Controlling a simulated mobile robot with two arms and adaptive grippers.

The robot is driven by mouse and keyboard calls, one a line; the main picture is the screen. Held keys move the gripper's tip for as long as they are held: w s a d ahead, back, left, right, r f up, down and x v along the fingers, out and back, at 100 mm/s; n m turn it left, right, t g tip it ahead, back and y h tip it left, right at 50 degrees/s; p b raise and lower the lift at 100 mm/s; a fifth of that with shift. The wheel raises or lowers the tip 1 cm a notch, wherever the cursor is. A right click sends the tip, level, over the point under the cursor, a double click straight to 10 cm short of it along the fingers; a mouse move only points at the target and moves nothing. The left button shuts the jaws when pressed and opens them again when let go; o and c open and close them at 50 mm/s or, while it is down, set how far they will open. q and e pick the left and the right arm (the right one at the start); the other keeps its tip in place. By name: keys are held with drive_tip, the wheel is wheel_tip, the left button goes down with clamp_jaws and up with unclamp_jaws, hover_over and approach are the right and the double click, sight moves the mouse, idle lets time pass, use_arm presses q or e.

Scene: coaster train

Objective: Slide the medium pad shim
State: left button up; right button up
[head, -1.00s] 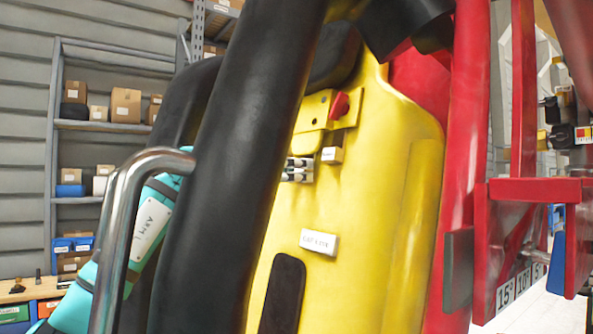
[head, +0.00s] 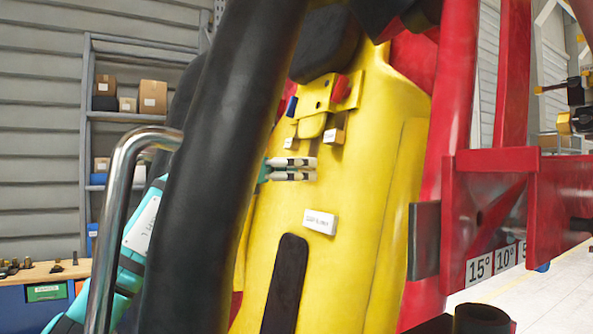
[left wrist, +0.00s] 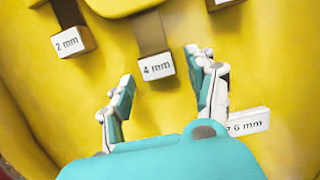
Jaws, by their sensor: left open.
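In the left wrist view, the middle tab, with a white block marked 4 mm (left wrist: 156,66), hangs on a brown strip against the yellow seat back. A 2 mm block (left wrist: 74,41) is at its left, and a 6 mm block (left wrist: 247,122) is lower right, partly behind a finger. My left gripper (left wrist: 160,66) is open and empty, its fingers on either side of the 4 mm block in the picture; I cannot tell contact. In the head view, my left gripper (head: 312,169) is below two small blocks, a left one (head: 290,143) and a right one (head: 334,136); their marks are unreadable.
A black padded bar (head: 225,150) crosses before the yellow seat (head: 370,220). A chrome handle (head: 125,190) stands at left. A yellow bracket (head: 325,95) is above the blocks. A white label block (head: 320,222) is lower down. Red frame beams (head: 490,160) are at right.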

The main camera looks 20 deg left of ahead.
use_arm(q)
drive_tip(key=v, duration=1.2)
idle(0.3)
